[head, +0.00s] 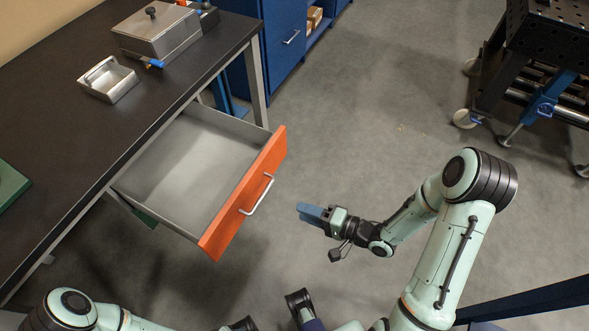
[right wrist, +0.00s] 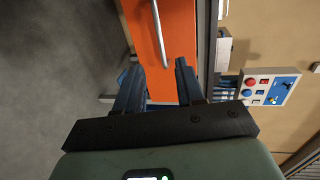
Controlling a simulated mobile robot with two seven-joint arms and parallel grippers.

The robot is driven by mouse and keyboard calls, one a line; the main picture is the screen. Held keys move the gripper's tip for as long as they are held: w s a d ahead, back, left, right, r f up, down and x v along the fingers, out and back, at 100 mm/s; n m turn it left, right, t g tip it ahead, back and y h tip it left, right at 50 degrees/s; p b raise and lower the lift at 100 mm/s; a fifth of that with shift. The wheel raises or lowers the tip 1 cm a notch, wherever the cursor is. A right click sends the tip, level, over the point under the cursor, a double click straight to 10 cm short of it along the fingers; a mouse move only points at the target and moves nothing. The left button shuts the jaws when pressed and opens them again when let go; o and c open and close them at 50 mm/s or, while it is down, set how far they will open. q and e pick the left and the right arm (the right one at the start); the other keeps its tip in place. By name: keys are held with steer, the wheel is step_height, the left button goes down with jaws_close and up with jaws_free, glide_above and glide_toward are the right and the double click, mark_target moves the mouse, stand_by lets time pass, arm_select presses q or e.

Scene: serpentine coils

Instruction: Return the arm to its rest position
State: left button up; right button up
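My right arm reaches in from the lower right in the head view. Its gripper (head: 312,214) is over open floor, to the right of the orange drawer front (head: 243,195) and apart from its handle. In the right wrist view the two fingers of the right gripper (right wrist: 158,84) are spread with nothing between them; the orange front and its pale handle (right wrist: 160,35) show beyond them. My left arm (head: 70,308) shows only in part at the bottom left; dark parts at the bottom edge may belong to its gripper, but its state is unclear.
The open drawer (head: 190,165) juts from under the dark workbench (head: 60,115) and looks empty. A black wheeled cart (head: 530,70) is at the upper right. Floor between is clear.

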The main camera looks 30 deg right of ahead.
steer(key=s+a+f+n+g+h+p, duration=0.1)
steer(key=s+a+f+g+h+p, duration=0.1)
steer(key=f+g+p, duration=0.15)
steer(key=s+a+f+n+g+h+p, duration=0.1)
steer(key=a+f+g+h+p, duration=0.15)
steer(key=f, duration=0.25)
steer(key=s+a+f+n+g+p, duration=0.1)
steer(key=s+f+n+g+p, duration=0.1)
steer(key=s, duration=0.5)
steer(key=s+a+f+n+g+h+p, duration=0.1)
steer(key=s+a+f+n+g+p, duration=0.1)
steer(key=s+g, duration=0.3)
steer(key=shift+s+a+n+g+p, duration=0.35)
steer(key=shift+s+p, duration=0.35)
steer(key=shift+s, duration=0.3)
steer(key=shift+f, duration=0.1)
steer(key=shift+w, duration=0.1)
